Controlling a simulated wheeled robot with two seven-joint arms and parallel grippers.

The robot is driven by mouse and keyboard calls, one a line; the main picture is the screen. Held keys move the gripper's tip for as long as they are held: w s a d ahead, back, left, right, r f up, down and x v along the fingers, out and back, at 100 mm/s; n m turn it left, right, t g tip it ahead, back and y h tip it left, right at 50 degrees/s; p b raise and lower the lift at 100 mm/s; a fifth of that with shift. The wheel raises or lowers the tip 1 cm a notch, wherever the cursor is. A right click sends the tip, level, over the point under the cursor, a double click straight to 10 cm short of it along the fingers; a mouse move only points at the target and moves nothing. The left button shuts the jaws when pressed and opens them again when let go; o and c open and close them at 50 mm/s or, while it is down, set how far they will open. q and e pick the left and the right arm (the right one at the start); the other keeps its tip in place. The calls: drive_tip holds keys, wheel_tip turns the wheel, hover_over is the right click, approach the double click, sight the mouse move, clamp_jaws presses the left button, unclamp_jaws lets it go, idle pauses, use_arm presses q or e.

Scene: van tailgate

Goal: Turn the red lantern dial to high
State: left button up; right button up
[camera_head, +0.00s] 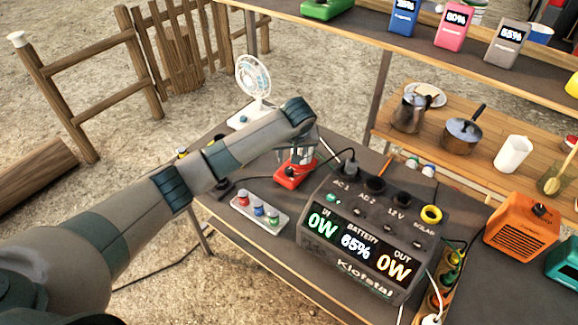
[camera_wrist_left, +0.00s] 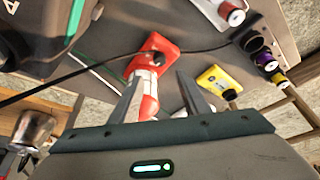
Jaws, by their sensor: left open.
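The red lantern (camera_head: 297,174) stands on the dark table behind the power station, its upper part mostly hidden by my left gripper. In the left wrist view the red lantern (camera_wrist_left: 149,100) has a red base with a dark round dial (camera_wrist_left: 155,58). The dial's setting is too small to read. My left gripper (camera_head: 300,157) is at the lantern, pointing down. In the wrist view its fingers (camera_wrist_left: 158,77) are spread to either side of the lantern, with nothing clamped. Whether a finger touches it I cannot tell. My right gripper is not in view.
The grey power station (camera_head: 318,252) stands close in front of the lantern, with a black cable behind it. A white fan (camera_head: 254,80) stands behind. A yellow device (camera_wrist_left: 217,80) is beside the lantern.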

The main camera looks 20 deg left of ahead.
sight(289, 169)
use_arm(q)
drive_tip(key=p+x, duration=0.1)
drive_tip(key=x, duration=1.1)
drive_tip(key=shift+w+a, duration=0.1)
drive_tip(key=c, duration=1)
